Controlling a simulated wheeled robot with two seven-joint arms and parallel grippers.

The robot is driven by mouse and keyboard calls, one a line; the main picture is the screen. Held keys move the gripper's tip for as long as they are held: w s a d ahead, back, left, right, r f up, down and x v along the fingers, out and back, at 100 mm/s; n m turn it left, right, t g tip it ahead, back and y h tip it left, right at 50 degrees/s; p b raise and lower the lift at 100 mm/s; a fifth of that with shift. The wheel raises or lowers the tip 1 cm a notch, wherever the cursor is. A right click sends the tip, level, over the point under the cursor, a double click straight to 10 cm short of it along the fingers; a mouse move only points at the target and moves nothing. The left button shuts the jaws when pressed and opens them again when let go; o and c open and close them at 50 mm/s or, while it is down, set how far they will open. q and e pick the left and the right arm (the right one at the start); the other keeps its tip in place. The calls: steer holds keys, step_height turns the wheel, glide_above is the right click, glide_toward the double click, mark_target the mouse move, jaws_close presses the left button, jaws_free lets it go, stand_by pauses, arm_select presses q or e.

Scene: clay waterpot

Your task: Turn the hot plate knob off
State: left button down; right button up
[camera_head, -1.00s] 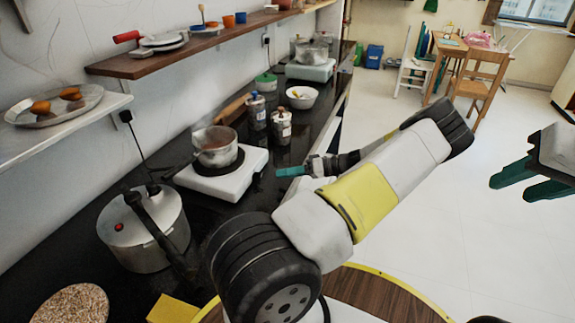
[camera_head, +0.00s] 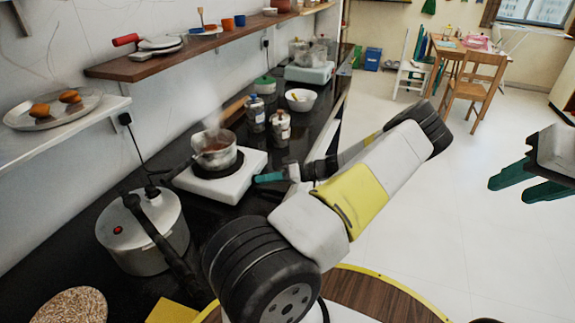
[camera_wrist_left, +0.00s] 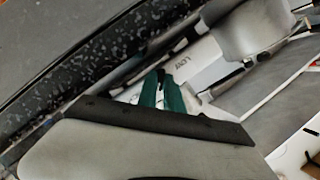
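The white hot plate (camera_head: 240,181) stands on the dark counter with a steaming metal pot (camera_head: 216,152) on its burner. My left gripper (camera_head: 269,177) is at the plate's right front side, its teal fingertips very near or touching that side. In the left wrist view, the two teal fingers (camera_wrist_left: 162,88) point at the white hot plate (camera_wrist_left: 200,62), with a narrow gap between them. A small dark piece, perhaps the knob, shows at the fingertips; I cannot tell whether they touch it. My right gripper (camera_head: 530,182) is open and empty over the floor at the right.
A pressure cooker (camera_head: 143,232) stands to the left of the hot plate. Two jars (camera_head: 280,129) and a white bowl (camera_head: 301,99) are behind it. A wooden shelf (camera_head: 190,45) runs along the wall above.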

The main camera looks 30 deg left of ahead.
stand_by(0.4)
arm_select(q)
steer(key=n+t, duration=0.2)
steer(key=n, duration=0.1)
steer(key=shift+s+r+n, duration=0.1)
steer(key=shift+s+n, duration=0.05)
steer(key=shift+n, duration=0.15)
steer(key=shift+s+n+t, duration=0.1)
steer(key=shift+n+t, duration=1)
steer(key=shift+n, duration=0.2)
steer(key=shift+d, duration=0.1)
steer(key=c, duration=1.8)
jaws_free()
steer(key=shift+o, duration=0.2)
